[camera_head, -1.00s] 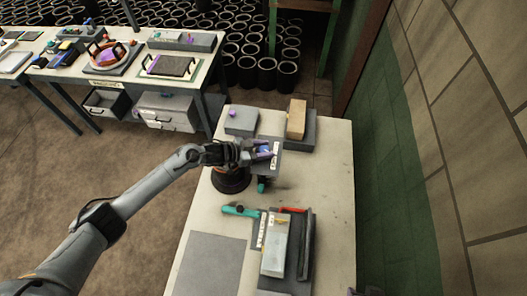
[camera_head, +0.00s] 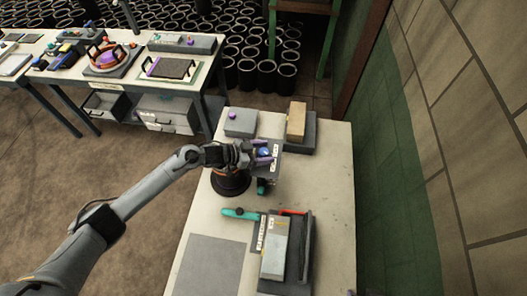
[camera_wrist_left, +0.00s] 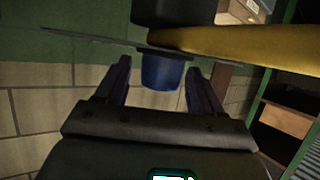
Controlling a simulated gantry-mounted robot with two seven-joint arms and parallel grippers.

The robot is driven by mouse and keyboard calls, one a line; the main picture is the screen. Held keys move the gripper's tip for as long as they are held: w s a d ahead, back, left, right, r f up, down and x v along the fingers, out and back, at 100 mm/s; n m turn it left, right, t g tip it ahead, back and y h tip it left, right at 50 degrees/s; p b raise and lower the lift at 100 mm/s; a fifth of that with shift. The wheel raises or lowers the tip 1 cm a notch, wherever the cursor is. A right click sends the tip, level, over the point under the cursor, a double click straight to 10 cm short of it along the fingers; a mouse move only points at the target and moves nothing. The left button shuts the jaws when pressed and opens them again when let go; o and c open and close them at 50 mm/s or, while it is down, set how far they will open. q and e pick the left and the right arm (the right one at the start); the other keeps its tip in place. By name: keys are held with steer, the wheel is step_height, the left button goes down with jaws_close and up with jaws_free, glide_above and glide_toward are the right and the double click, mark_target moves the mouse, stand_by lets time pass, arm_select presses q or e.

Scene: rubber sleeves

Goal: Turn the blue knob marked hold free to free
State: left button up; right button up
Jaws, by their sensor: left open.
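The blue knob (camera_head: 264,152) sits on a grey panel with a white label (camera_head: 275,153); the label is too small to read. In the left wrist view the knob (camera_wrist_left: 160,74) shows as a short dark blue cylinder below a thin plate edge. My left gripper (camera_head: 263,153) is open, one finger on each side of the knob. In the wrist view a gap shows between the knob and each finger (camera_wrist_left: 158,80). The knob's marks are not visible. My right gripper is in neither view.
A dark round base (camera_head: 231,182) with an orange ring stands under my left wrist. A grey box with a purple knob (camera_head: 241,123) and a tan block (camera_head: 297,120) stand behind. A teal-handled tool (camera_head: 240,213) and a grey fixture (camera_head: 290,270) lie in front. The table's right side is clear.

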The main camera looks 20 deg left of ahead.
arm_select(q)
steer(key=b+v, duration=0.1)
steer(key=v, duration=0.9)
steer(key=shift+s+a, duration=0.25)
steer(key=shift+r, duration=0.1)
